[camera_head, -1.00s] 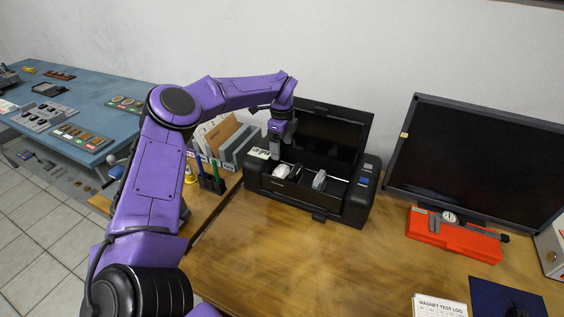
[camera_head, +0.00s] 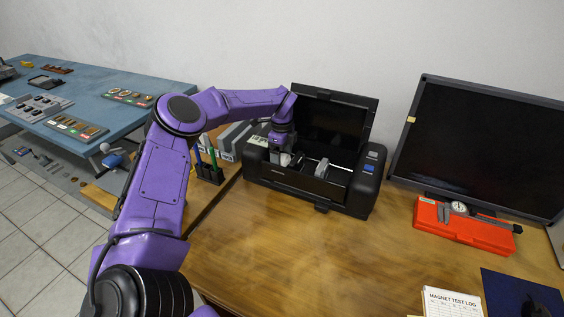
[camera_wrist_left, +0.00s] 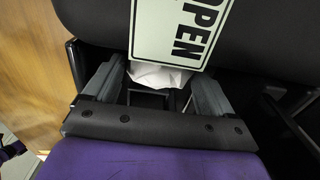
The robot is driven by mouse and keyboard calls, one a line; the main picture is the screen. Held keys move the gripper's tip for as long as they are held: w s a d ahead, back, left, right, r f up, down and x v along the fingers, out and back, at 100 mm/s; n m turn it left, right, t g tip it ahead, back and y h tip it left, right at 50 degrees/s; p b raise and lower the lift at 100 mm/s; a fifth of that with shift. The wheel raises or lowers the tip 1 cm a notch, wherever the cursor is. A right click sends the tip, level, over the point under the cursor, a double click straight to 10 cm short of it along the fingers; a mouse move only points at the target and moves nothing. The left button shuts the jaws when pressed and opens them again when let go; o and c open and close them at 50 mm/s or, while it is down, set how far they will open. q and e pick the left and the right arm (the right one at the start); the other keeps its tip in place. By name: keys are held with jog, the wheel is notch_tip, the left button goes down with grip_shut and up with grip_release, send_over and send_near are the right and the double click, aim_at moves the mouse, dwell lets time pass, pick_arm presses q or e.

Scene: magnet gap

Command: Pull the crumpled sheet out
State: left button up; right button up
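A black printer (camera_head: 312,170) stands on the wooden desk with its lid raised and its inside exposed. My left gripper (camera_head: 280,158) reaches down into the left part of the opening. In the left wrist view its two fingers (camera_wrist_left: 155,98) are spread apart. The white crumpled sheet (camera_wrist_left: 158,76) shows between and beyond them, partly hidden under a card reading OPEN (camera_wrist_left: 172,30). In the head view the gripper mostly covers the sheet. I cannot see contact between fingers and sheet. My right gripper is not in view.
A grey-white block (camera_head: 322,167) sits inside the printer, right of the gripper. The raised lid (camera_head: 333,120) stands behind it. A pen holder (camera_head: 209,172) and files are to the left. A red case (camera_head: 465,228) and a monitor (camera_head: 480,150) are to the right.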

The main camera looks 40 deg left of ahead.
aim_at(282, 158)
pick_arm(q)
jog(key=c, duration=0.3)
notch_tip(282, 158, up, 10)
jog(key=p, duration=0.5)
jog(key=shift+c, duration=0.2)
